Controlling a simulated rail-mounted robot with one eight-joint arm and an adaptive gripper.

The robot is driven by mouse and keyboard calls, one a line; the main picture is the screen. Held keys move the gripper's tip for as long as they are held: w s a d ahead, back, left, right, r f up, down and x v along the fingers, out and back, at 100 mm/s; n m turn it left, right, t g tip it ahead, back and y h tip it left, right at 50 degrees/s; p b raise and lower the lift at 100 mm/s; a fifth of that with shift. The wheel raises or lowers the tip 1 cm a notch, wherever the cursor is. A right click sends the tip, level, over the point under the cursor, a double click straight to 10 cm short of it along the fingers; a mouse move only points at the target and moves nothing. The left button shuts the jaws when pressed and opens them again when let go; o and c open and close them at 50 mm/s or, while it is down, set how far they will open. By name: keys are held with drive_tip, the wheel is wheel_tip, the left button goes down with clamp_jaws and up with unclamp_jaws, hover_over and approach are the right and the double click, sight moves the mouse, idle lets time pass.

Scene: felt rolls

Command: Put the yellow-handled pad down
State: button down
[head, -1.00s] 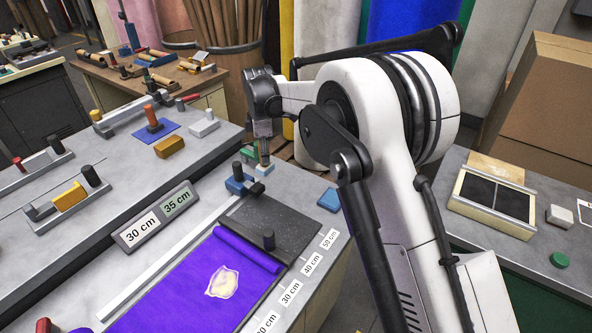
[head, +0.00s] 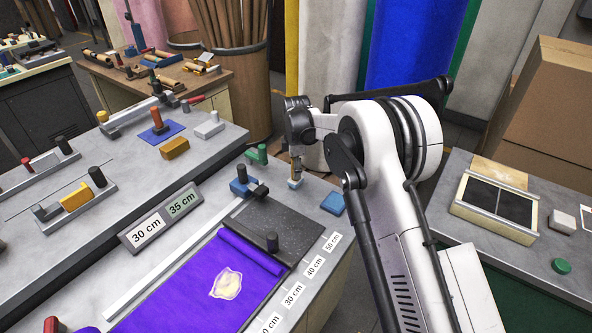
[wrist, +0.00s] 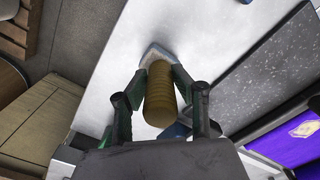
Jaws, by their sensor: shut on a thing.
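The yellow-handled pad shows in the wrist view, with its ribbed yellow handle (wrist: 160,95) between my fingers. My gripper (wrist: 160,108) is shut on that handle. The pad's pale, blue-edged base (wrist: 154,54) is at the far end of the handle, over the light grey bench top. In the head view my gripper (head: 297,162) points down at the back part of the bench, with the small pale pad base (head: 295,183) beneath it. I cannot tell whether the base touches the bench.
A blue block (head: 333,203) lies to the pad's right. A blue clamp (head: 243,187) and a green-handled piece (head: 257,154) stand to its left. The dark speckled plate (head: 272,226) and purple felt (head: 205,290) lie nearer. Bare bench surrounds the pad.

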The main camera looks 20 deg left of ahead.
drive_tip(key=shift+f, duration=0.35)
drive_tip(key=c, duration=1.4)
unclamp_jaws()
drive_tip(key=shift+r, duration=0.1)
wheel_tip(320, 180, up, 12)
drive_tip(key=shift+r+b, duration=0.15)
drive_tip(key=shift+b, duration=0.25)
